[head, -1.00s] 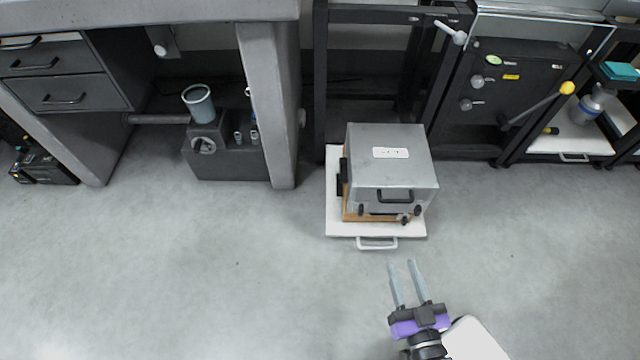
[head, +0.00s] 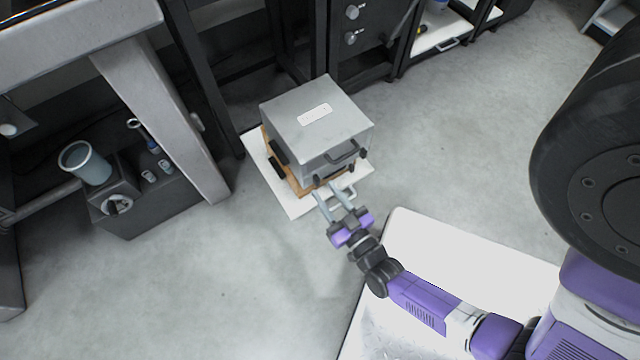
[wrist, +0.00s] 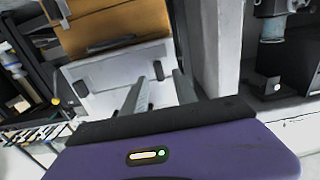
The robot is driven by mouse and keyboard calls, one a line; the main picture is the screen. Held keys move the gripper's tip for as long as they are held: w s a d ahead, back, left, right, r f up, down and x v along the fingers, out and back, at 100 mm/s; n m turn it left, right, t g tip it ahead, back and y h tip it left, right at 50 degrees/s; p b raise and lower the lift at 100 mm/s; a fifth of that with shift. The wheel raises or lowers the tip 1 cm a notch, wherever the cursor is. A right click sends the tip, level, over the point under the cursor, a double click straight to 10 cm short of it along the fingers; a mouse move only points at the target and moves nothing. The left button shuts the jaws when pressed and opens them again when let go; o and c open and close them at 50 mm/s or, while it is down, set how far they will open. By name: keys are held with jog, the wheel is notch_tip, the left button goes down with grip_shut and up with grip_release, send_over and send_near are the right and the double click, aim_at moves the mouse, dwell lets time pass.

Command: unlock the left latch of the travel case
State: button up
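The travel case (head: 300,105) is a grey box with a wood-coloured lower part, and a black handle (head: 345,157) on its front. A small dark left latch (head: 317,180) shows at the lower front edge, and a right latch (head: 363,153) shows by the front right corner. My gripper (head: 326,189) is open and empty, its two fingers pointing at the lower front near the left latch. Contact cannot be told. In the wrist view, the fingers (wrist: 158,88) stand apart before the case's pale front (wrist: 115,70), which has two dark fittings. The latch's state is too small to tell.
A grey table leg (head: 170,110) and a dark box (head: 135,215) with a blue cup (head: 85,163) are at left. Dark cabinets (head: 365,45) stand behind. The floor (head: 450,150) at right is clear.

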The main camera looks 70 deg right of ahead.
aim_at(316, 180)
jog(key=shift+x, duration=1.4)
grip_shut()
